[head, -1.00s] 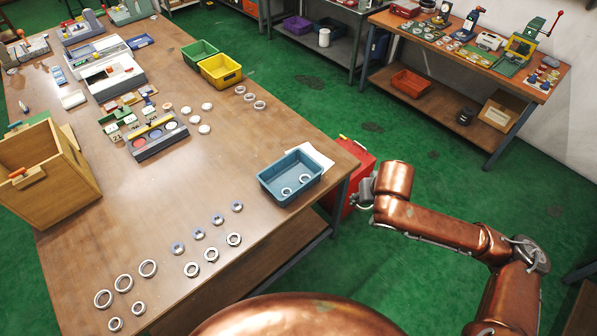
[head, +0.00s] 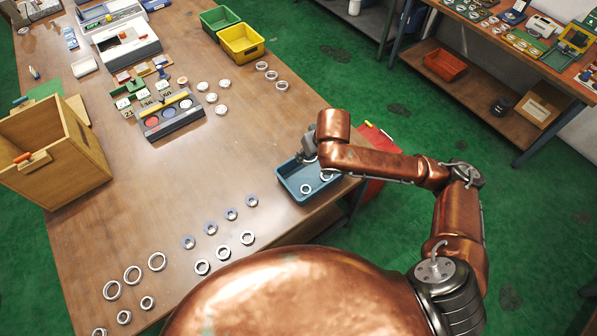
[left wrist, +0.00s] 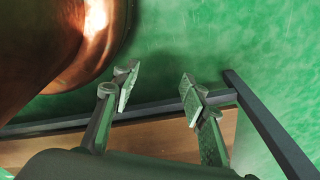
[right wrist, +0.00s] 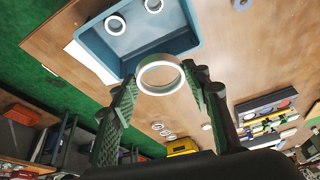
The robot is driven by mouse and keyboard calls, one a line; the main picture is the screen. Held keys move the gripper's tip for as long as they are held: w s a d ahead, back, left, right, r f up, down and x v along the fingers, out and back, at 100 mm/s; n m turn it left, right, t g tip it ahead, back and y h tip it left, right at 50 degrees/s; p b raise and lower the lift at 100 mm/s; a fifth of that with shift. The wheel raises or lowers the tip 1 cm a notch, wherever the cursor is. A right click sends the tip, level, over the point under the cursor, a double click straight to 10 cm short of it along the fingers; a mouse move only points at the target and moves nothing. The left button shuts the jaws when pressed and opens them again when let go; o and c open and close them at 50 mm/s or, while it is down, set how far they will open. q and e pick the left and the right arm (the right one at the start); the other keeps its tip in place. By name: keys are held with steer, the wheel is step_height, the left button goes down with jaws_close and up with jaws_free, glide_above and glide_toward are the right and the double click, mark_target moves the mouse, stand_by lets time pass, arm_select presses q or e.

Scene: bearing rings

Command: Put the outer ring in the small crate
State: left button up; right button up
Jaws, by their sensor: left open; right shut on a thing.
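A pale metal ring with a wide opening (right wrist: 160,91) is held between the fingertips of my right gripper (right wrist: 159,78) in the right wrist view. The blue crate (head: 291,187) stands at the table's right edge in the head view, with two rings lying in it. It also shows in the right wrist view (right wrist: 185,44), just beyond the held ring. In the head view my right gripper (head: 309,146) is at the crate's far side, and my arm hides the held ring. My left gripper (left wrist: 159,88) is open and empty in the left wrist view, with green floor beyond.
Several loose rings (head: 157,261) lie on the near part of the wooden table (head: 130,220). Green (head: 219,17) and yellow (head: 240,42) crates stand farther back, with more rings beside them. A wooden box (head: 60,155) stands at the left. A dark table-frame bar (left wrist: 262,120) is close to my left gripper.

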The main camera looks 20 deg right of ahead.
steer(key=w+a+f+n+g+y+p, duration=0.1)
steer(key=w+f+n, duration=0.15)
steer(key=f, duration=0.25)
steer(key=w+a+f+n+y+p, duration=0.1)
steer(key=w+f+n+p, duration=0.1)
steer(key=f+n, duration=0.25)
glide_above(295, 179)
steer(key=s+d, duration=0.1)
step_height(295, 179, down, 7)
steer(key=shift+r, duration=0.15)
steer(key=shift+f+b, duration=0.35)
steer(key=shift+f, duration=2.05)
steer(key=shift+f, duration=0.15)
steer(key=o, duration=1.2)
steer(key=p+v, duration=0.1)
steer(key=v, duration=1.1)
steer(key=shift+d, duration=0.2)
